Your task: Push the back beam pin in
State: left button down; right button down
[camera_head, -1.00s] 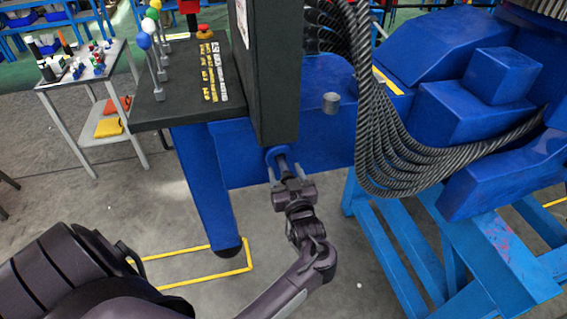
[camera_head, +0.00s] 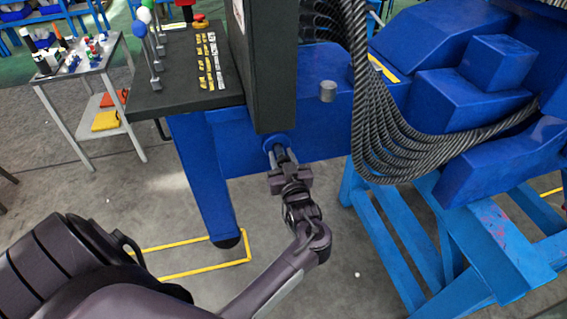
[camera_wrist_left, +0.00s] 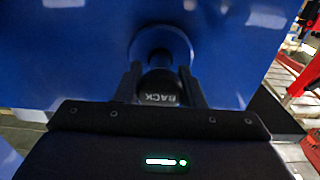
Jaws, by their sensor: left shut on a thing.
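The back beam pin (camera_wrist_left: 158,88) has a dark round end marked "BACK" in the left wrist view. It sits in a round blue collar on the blue beam (camera_wrist_left: 80,50), which also shows in the head view (camera_head: 320,130). My left gripper (camera_head: 283,160) is at the collar (camera_head: 277,141), below the dark upright panel. In the left wrist view its two fingers (camera_wrist_left: 160,90) are on either side of the pin end, shut on it. How deep the pin sits is hidden. My right gripper is not in view.
A black control console (camera_head: 185,75) with ball-topped levers stands at the upper left. Thick grey cables (camera_head: 385,140) hang right of my left gripper. A blue stand (camera_head: 420,235) is at the right. The floor between is clear.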

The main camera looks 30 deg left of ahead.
aim_at(281, 155)
pick_arm(q)
jog(key=x, duration=0.3)
jog(key=shift+a+f+b, duration=0.1)
jog(key=shift+f+b, duration=0.05)
jog(key=shift+b, duration=0.25)
jog(key=shift+r, duration=0.25)
jog(key=c, duration=1.3)
grip_release()
jog(key=o, duration=0.4)
jog(key=shift+w+a+f, duration=0.2)
jog(key=shift+w+f, duration=0.05)
jog(key=shift+c, duration=0.2)
jog(key=shift+s+d+r, duration=0.1)
jog(key=shift+d, duration=0.05)
